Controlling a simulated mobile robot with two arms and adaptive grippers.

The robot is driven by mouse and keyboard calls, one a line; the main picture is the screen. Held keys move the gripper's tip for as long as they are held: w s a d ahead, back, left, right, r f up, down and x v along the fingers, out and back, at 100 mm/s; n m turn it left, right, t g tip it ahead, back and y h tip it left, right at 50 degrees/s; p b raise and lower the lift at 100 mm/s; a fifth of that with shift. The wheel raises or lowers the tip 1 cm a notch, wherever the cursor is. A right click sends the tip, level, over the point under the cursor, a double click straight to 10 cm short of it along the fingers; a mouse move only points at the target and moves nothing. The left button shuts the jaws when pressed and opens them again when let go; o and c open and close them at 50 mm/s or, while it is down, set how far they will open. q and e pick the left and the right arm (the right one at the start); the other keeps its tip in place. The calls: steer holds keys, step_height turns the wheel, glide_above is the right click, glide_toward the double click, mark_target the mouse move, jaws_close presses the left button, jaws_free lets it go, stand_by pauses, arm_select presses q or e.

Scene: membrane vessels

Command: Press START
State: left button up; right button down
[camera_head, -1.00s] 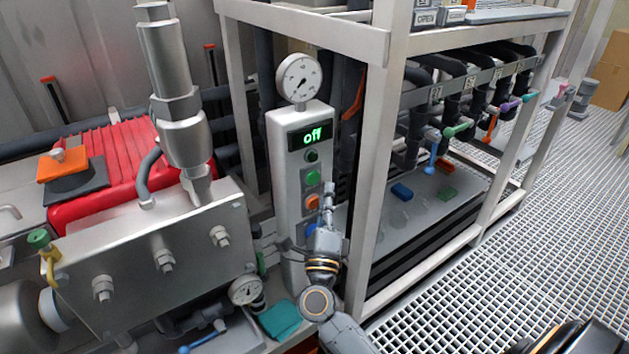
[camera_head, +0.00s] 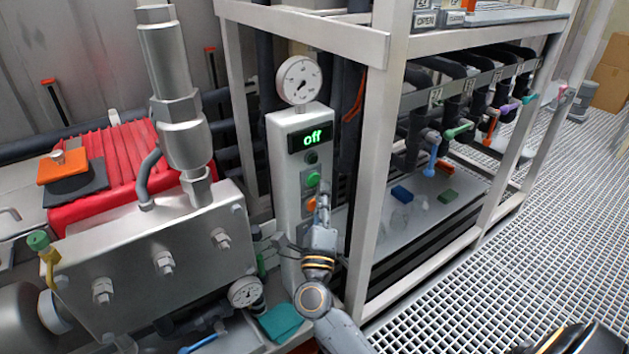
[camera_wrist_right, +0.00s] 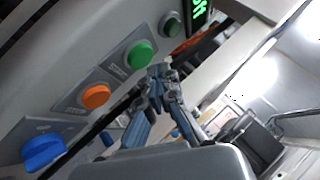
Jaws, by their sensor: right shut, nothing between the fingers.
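A grey control box (camera_head: 284,160) stands upright with a display (camera_head: 311,137) that reads "off" in green. Below it are a small dark green round element (camera_head: 312,157), a green button (camera_head: 313,179) and an orange button (camera_head: 311,204). The wrist view shows the green button (camera_wrist_right: 140,54), the orange button (camera_wrist_right: 95,96) and a blue knob (camera_wrist_right: 43,150); their labels are too small to read. My right gripper (camera_head: 322,203) is shut and empty, close in front of the box. In the wrist view its fingertips (camera_wrist_right: 158,72) are beside the green button; I cannot tell whether they touch.
A round gauge (camera_head: 298,80) tops the box. A metal rack post (camera_head: 378,170) stands close right of my right arm. A steel block with bolts (camera_head: 150,250) stands to the left. A teal cloth (camera_head: 280,322) lies below. Open grating floor (camera_head: 470,300) is at the right.

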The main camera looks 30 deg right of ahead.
stand_by(0.7)
steer(key=shift+w, duration=0.4)
arm_select(q)
steer(key=shift+w+r, duration=0.15)
arm_select(e)
steer(key=shift+w, duration=0.4)
stand_by(0.4)
arm_select(q)
steer(key=shift+r, duration=0.1)
steer(key=s+f+p, duration=0.1)
steer(key=s+f, duration=0.2)
steer(key=f, duration=0.2)
steer(key=shift+s+a+p, duration=0.2)
steer(key=shift+s+p, duration=0.1)
arm_select(e)
steer(key=s, duration=0.6)
steer(key=shift+s+d, duration=0.2)
steer(key=shift+s, duration=0.1)
